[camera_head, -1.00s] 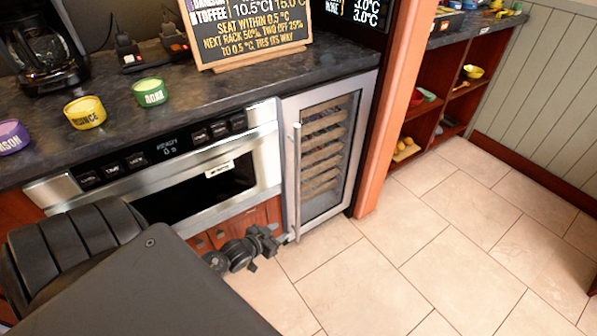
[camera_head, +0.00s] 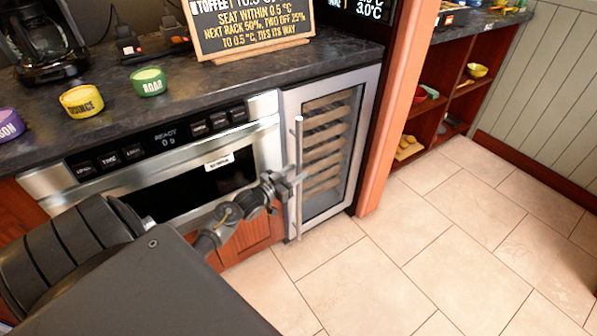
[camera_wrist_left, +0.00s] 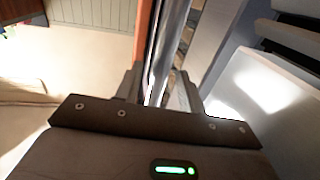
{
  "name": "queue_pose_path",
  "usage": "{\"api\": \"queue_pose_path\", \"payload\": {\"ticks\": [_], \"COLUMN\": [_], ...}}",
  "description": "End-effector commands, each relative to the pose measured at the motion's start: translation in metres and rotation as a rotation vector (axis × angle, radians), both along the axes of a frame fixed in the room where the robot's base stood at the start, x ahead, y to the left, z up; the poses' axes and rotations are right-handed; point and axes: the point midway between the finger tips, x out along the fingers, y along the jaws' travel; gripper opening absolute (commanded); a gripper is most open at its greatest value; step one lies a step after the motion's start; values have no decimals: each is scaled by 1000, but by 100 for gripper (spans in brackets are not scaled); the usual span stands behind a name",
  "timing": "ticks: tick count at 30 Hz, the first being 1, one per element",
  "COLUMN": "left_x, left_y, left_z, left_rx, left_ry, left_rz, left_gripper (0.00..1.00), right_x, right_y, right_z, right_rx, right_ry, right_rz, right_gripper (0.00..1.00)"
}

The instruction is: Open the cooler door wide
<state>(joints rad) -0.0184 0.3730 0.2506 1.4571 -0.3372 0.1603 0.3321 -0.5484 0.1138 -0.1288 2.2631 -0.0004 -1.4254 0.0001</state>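The cooler (camera_head: 326,214) stands under the right end of the counter. Its glass door, in a steel frame, looks shut. A vertical bar handle (camera_head: 299,135) runs along the door's left side. My left gripper (camera_head: 293,184) is at the middle of this handle. In the left wrist view the handle (camera_wrist_left: 171,38) passes between the two fingers of my left gripper (camera_wrist_left: 160,88), which stand apart on either side of it. A firm grip does not show. My right gripper is in neither view.
A steel microwave drawer (camera_head: 150,175) is left of the cooler. A wooden post (camera_head: 385,120) stands just right of it. Bowls and a chalkboard sign (camera_head: 250,30) stand on the counter (camera_head: 200,88). The tiled floor (camera_head: 420,240) before the cooler is clear.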

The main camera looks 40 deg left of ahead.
Motion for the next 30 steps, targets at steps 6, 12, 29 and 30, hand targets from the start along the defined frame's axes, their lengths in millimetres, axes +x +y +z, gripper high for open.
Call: {"api": "queue_pose_path", "payload": {"ticks": [6,12,29,30], "left_x": [20,22,22,22], "left_y": [-3,-3,-2,-2], "left_z": [-1,0,0,0], "left_rx": [-1,0,0,0], "left_ry": [1,1,1,1], "left_rz": [-1,-1,0,0], "left_gripper": [39,39,0,0], "right_x": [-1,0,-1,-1], "right_y": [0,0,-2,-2], "right_z": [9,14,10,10], "right_rx": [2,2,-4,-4], "right_ry": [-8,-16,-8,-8], "right_rz": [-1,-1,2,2], "right_gripper": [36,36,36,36]}}
